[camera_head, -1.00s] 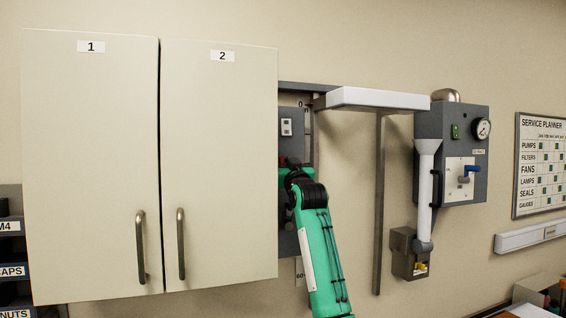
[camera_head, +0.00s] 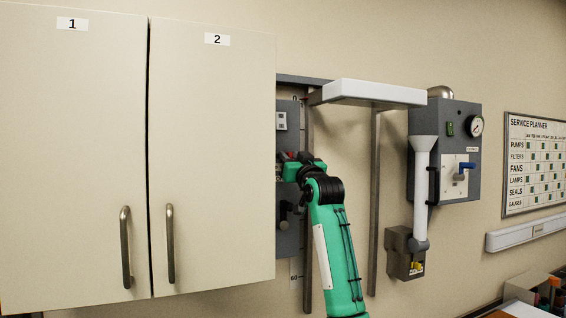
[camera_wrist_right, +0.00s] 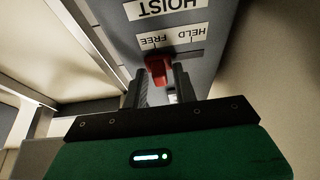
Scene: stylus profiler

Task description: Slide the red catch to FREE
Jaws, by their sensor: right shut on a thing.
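The red catch (camera_wrist_right: 157,70) sits on the grey hoist panel (camera_wrist_right: 205,15) in the right wrist view, between the dark fingers of my right gripper (camera_wrist_right: 160,76), which is shut on it. The HELD and FREE label (camera_wrist_right: 170,38) is upside down there; the catch is beside the FREE end, on the left. My left gripper is not in view.
Cabinet doors 1 (camera_head: 75,180) and 2 (camera_head: 212,170) are shut and stand close left of my right gripper. A white shelf-like box (camera_head: 375,94) juts out at upper right. A grey gauge unit (camera_head: 443,150) hangs further right.

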